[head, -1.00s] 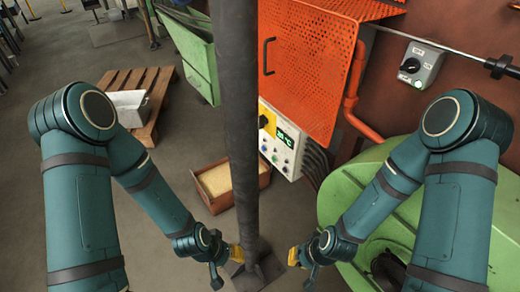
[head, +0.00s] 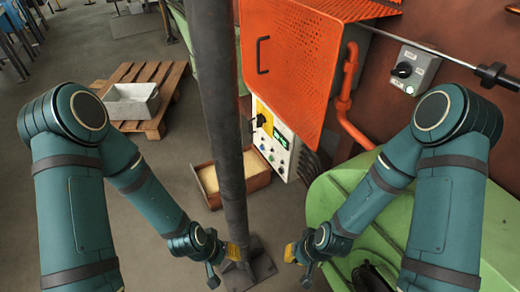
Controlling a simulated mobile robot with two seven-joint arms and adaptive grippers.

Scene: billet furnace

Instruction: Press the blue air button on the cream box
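The cream box (head: 287,158) is mounted below the orange perforated guard, right of the dark post. It has a yellow panel with a black rotary switch, a lit green display and several small buttons. The buttons are too small to tell surely which is the blue one. My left gripper (head: 235,252), with yellow fingertips, is low in the picture by the post's foot. My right gripper (head: 291,252), also yellow-tipped, is low to the right of the post. Both are apart from the box and appear empty; their finger openings cannot be made out.
A dark post (head: 222,110) stands in front, just left of the box. A green rounded housing (head: 335,205) lies at right, under my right arm. An orange guard (head: 295,70) overhangs the box. A brown bin (head: 258,180) and a wooden pallet (head: 155,122) are on the floor.

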